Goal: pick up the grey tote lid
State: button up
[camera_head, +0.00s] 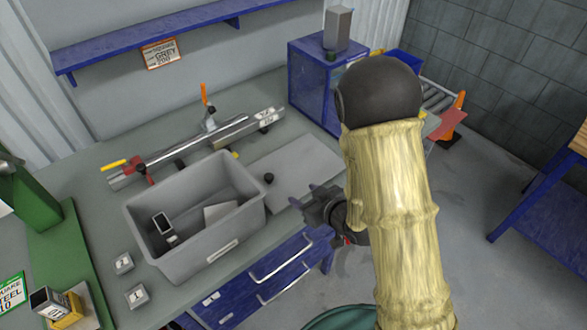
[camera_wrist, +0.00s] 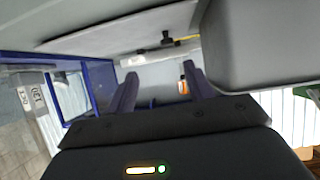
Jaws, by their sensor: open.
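The grey tote lid (camera_head: 302,165) is a flat panel on the bench, just right of the grey tote (camera_head: 222,248). A small black knob (camera_head: 268,178) shows near its left end, close to the tote's rim. My gripper (camera_head: 303,196) is at the lid's near right edge with its fingers apart; I cannot tell whether it touches. In the wrist view, my gripper (camera_wrist: 163,85) is open with nothing between the fingertips. The lid (camera_wrist: 100,30) shows beyond them at the top, with the black knob (camera_wrist: 167,41), and the tote (camera_wrist: 265,50) is at upper right.
The tote holds a few small items. A metal rail fixture (camera_head: 215,138) lies behind it. A blue cabinet (camera_head: 310,85) stands behind the lid. Two small labelled blocks (camera_head: 137,296) sit left of the tote. Blue drawers (camera_head: 265,275) are below the bench edge.

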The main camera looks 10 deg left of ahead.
aim_at(272, 179)
jog(key=shift+s+a+y, duration=0.3)
jog(key=shift+a+y, duration=0.1)
jog(key=shift+a, duration=0.15)
jog(key=p+x, duration=0.2)
jog(key=x, duration=1)
jog(key=shift+a, duration=0.1)
jog(key=shift+w+p, duration=0.1)
jog(key=shift+p, duration=0.2)
jog(key=shift+w+a+f+p, duration=0.15)
jog(key=shift+w+a+p, duration=0.3)
jog(key=shift+p, duration=0.05)
jog(key=shift+p+x, duration=0.65)
jog(key=shift+x, duration=1.3)
jog(key=shift+w+d+f, duration=0.1)
jog(key=shift+w+d, duration=0.05)
jog(key=shift+d, duration=0.05)
